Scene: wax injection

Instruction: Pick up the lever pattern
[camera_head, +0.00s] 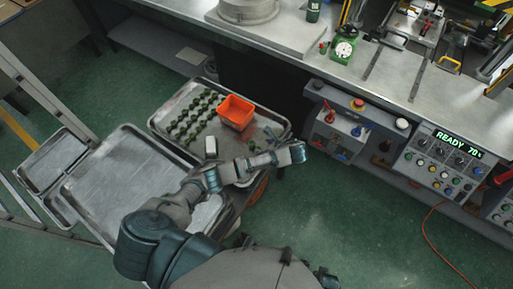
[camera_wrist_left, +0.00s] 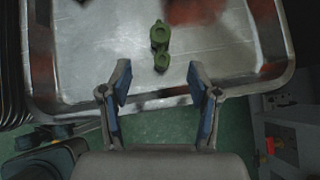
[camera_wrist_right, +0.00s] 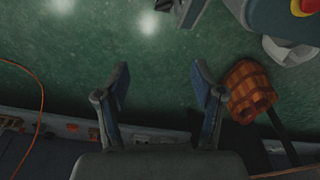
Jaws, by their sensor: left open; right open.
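The lever pattern (camera_wrist_left: 160,42), a small green piece with two rings of different size, lies on the metal tray (camera_wrist_left: 95,97) in the left wrist view. In the head view a small green piece (camera_head: 252,145) lies on the tray (camera_head: 157,122) beside my left arm. My left gripper (camera_wrist_left: 158,98) is open and empty, with the pattern beyond its fingertips and apart from them. In the head view this gripper (camera_head: 284,147) is at the tray's right edge. My right gripper (camera_wrist_right: 160,92) is open and empty above the green floor.
An orange bin (camera_head: 236,112) and rows of green patterns (camera_head: 193,117) share the tray, with a small whitish block (camera_head: 211,146) nearby. An empty tray (camera_head: 120,185) is at left. The workbench (camera_head: 400,85) and control panel (camera_head: 445,160) stand at right. An orange-brown ribbed object (camera_wrist_right: 250,92) is beside my right gripper.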

